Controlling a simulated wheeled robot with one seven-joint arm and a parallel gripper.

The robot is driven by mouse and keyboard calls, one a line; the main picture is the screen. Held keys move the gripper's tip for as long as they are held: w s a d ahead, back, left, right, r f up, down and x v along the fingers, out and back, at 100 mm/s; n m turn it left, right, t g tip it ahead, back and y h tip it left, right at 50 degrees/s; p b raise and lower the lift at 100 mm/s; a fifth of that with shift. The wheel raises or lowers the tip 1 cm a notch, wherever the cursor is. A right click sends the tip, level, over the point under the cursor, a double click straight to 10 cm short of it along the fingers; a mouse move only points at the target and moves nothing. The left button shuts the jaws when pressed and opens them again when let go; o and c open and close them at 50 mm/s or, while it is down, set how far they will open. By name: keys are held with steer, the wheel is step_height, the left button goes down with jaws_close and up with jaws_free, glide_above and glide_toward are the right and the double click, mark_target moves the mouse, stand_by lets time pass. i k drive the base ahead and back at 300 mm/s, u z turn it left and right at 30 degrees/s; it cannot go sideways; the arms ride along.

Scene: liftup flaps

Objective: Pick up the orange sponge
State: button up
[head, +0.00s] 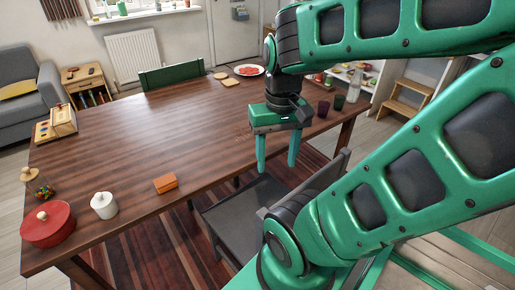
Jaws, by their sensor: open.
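The orange sponge (166,184) is a small block lying on the brown wooden table (150,130), close to its front edge. My gripper (276,166) points down with its two green fingers apart and nothing between them. It is to the right of the sponge in the picture, clear of it, and appears over or just past the table's front edge. The sponge is fully in view.
A white lidded jar (104,205) and a red lidded pot (47,224) stand left of the sponge. A dark chair (245,212) stands at the table's front edge, below my gripper. The table's middle is clear.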

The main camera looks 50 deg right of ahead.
mark_target(165, 182)
steer(key=u, duration=0.05)
steer(key=k, duration=0.5)
steer(key=u, duration=1.45)
steer(key=i, duration=1.55)
steer(key=z, duration=1.95)
